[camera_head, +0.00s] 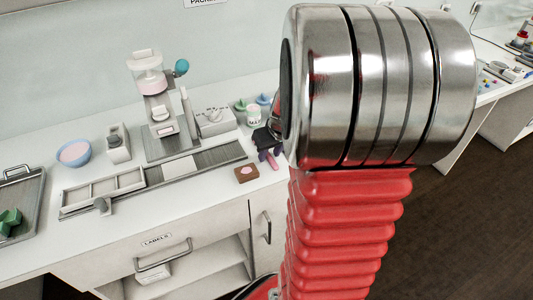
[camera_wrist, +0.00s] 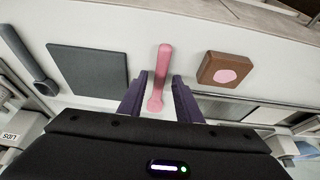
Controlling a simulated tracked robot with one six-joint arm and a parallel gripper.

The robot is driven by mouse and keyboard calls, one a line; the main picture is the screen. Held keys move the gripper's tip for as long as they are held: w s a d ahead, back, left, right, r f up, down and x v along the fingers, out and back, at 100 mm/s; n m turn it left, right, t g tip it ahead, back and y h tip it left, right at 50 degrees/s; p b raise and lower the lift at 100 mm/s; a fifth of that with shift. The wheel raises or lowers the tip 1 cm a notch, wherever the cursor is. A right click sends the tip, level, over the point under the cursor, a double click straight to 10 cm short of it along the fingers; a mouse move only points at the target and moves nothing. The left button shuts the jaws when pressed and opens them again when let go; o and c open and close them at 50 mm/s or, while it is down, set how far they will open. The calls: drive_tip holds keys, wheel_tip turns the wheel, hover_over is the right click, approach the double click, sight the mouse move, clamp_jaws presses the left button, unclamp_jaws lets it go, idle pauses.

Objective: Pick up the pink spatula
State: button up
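The pink spatula (camera_wrist: 164,72) lies on the white counter, lengthwise between the two fingers of my gripper (camera_wrist: 160,92) in the wrist view. The fingers stand apart on either side of it, with a gap showing on each side, so my gripper is open. In the head view the spatula (camera_head: 272,160) shows as a short pink piece just below the dark gripper (camera_head: 267,142). The rest of it there is hidden by my gripper and arm.
A brown block with a pink top (camera_wrist: 224,69) lies right of the spatula, and a dark flat plate (camera_wrist: 89,69) lies left. A grey conveyor strip (camera_head: 222,154) runs along the counter. A white bottle (camera_head: 254,116) stands close behind my gripper. The counter's front edge is near.

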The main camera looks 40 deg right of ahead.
sight(270, 157)
clamp_jaws()
drive_tip(key=shift+r, duration=0.1)
idle(0.3)
wheel_tip(270, 157, up, 10)
idle(0.5)
drive_tip(key=shift+s, duration=0.15)
idle(0.4)
